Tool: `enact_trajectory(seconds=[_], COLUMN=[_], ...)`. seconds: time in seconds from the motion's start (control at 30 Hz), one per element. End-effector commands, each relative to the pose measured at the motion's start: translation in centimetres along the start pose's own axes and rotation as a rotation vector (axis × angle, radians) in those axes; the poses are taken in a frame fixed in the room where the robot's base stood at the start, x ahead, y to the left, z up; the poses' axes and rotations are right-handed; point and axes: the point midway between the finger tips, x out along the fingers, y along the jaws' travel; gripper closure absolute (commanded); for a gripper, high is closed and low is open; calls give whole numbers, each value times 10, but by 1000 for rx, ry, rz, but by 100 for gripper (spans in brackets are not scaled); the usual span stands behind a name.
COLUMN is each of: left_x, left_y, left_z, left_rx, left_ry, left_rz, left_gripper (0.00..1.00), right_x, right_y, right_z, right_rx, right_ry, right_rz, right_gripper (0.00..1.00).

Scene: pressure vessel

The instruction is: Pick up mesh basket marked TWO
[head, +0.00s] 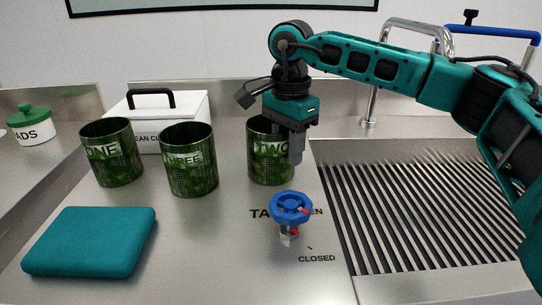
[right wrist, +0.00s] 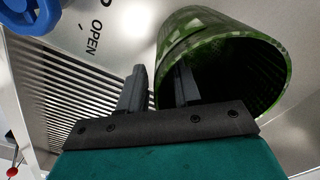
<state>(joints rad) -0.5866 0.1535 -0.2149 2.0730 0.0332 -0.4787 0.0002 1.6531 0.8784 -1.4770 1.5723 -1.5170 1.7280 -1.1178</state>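The green mesh basket marked TWO (head: 265,165) stands upright on the steel counter, right of the other baskets. My right gripper (head: 294,150) points down at its right rim, partly covering the end of its label. In the right wrist view the basket (right wrist: 215,30) shows its open mouth. There my right gripper (right wrist: 158,88) has its fingers apart, one outside the wall and one over the mouth, with the rim between them. Contact with the wall cannot be told. My left gripper is not in view.
Baskets ONE (head: 112,155) and THREE (head: 189,165) stand to the left. A white lidded box (head: 185,108) is behind them. A teal pad (head: 90,241) lies front left. A blue valve handle (head: 290,207) stands in front of TWO. A slatted drain (head: 430,215) is at right.

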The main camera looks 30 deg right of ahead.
Motion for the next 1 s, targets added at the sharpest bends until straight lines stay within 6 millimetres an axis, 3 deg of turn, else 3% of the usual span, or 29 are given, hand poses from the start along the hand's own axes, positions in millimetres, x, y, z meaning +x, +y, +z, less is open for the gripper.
enact_trajectory(seconds=[0.23, 0.57, 1.0], left_x=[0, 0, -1], left_y=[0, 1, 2], left_z=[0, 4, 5], left_rx=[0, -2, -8], left_ry=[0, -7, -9], left_rz=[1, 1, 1], left_gripper=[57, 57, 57], right_x=[1, 1, 0], right_y=[0, 0, -1], right_z=[0, 0, 0], right_rx=[0, 0, 0], right_ry=[0, 0, 0], right_rz=[-1, -1, -4], right_gripper=[68, 100, 100])
